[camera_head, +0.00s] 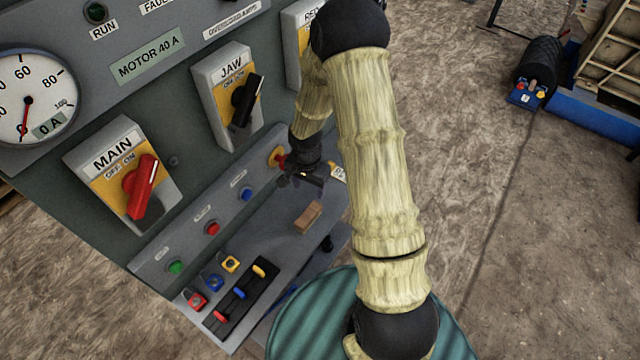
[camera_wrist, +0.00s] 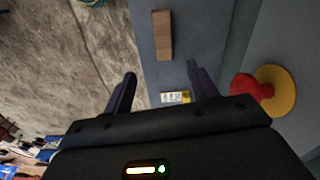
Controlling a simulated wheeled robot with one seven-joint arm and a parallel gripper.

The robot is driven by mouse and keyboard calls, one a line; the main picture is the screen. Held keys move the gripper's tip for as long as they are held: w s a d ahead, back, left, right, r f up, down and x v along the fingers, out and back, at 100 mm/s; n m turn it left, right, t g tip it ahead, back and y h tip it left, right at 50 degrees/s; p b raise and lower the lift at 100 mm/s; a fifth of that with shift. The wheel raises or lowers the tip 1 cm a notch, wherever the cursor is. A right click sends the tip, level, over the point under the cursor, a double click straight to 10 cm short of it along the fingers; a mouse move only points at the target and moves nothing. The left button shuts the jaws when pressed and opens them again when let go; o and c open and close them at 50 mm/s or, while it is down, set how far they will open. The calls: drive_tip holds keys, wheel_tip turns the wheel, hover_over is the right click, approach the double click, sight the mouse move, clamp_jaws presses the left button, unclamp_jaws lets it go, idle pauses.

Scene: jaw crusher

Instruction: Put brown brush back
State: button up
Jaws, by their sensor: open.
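The brown brush (camera_head: 307,216) shows as a plain brown block lying on the grey ledge of the control panel, near its outer edge. It also shows in the wrist view (camera_wrist: 162,35), beyond my fingertips; no bristles are visible. My gripper (camera_head: 308,178) is above the far end of the ledge, past the brush and apart from it. In the wrist view my gripper (camera_wrist: 161,72) is open, with nothing between its fingers.
A red emergency button on a yellow ring (camera_wrist: 277,92) is close beside my gripper. Several coloured buttons line the ledge's back. A black rack (camera_head: 240,298) with red, blue and yellow pieces and small coloured blocks (camera_head: 230,264) sit at the near end.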

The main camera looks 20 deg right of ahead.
drive_tip(key=s+r+n+t, duration=0.1)
drive_tip(key=s+r+n, duration=0.3)
drive_tip(key=s+r, duration=0.3)
drive_tip(key=s+r+n+t, duration=0.1)
drive_tip(key=s+r+n, duration=0.4)
drive_tip(key=r, duration=0.7)
drive_tip(key=shift+s+r, duration=0.15)
drive_tip(key=shift+s, duration=0.7)
